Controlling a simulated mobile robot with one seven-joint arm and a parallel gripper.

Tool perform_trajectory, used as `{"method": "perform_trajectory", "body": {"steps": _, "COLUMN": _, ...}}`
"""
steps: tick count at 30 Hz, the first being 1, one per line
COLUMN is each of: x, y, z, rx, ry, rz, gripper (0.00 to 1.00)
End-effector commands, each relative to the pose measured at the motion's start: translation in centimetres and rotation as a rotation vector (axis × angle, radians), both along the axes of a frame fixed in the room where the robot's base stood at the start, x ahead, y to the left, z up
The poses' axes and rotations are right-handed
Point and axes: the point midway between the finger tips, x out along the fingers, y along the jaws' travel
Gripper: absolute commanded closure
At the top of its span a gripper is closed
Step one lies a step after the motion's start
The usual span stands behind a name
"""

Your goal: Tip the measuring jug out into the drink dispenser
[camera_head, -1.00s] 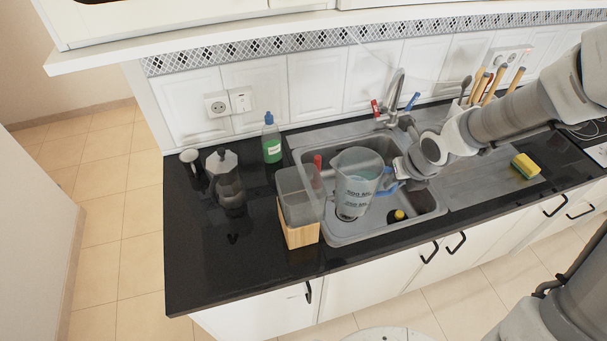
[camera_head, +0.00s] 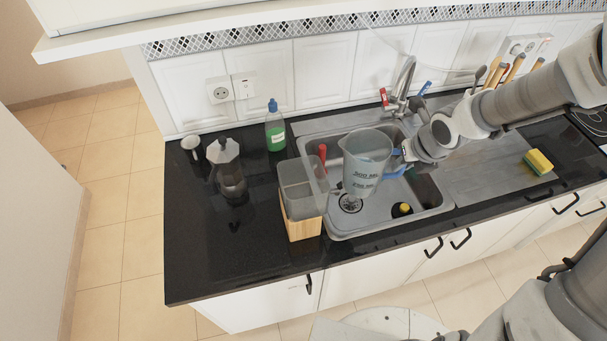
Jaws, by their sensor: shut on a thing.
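The measuring jug (camera_head: 364,163) is clear grey plastic with a blue handle and dark volume marks. My gripper (camera_head: 401,162) is shut on its handle from the right. The jug is held above the sink, close to upright, with its spout side toward the left. The drink dispenser (camera_head: 303,191) is a clear open-topped box on a wooden base (camera_head: 303,229). It stands on the black counter just left of the sink. The jug is to the right of the dispenser and apart from it. I cannot tell what is inside the jug.
The sink (camera_head: 425,195) has a tap (camera_head: 404,85) behind it. A moka pot (camera_head: 226,165), a green soap bottle (camera_head: 275,130) and a small white-topped item (camera_head: 191,146) stand at the counter's left. A yellow sponge (camera_head: 538,162) lies on the drainboard. The front-left counter (camera_head: 225,265) is clear.

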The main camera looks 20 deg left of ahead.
Motion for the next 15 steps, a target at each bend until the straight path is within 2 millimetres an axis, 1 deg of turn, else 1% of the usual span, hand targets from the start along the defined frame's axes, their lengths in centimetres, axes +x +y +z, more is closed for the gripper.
{"method": "perform_trajectory", "body": {"steps": 5, "x": -0.1, "y": 0.5, "z": 0.3, "rx": -0.039, "ry": -0.011, "rz": 0.010, "gripper": 1.00}}
{"method": "perform_trajectory", "body": {"steps": 15, "x": -0.2, "y": 1.5, "z": 1.5, "rx": -0.179, "ry": -0.050, "rz": 0.016, "gripper": 1.00}}
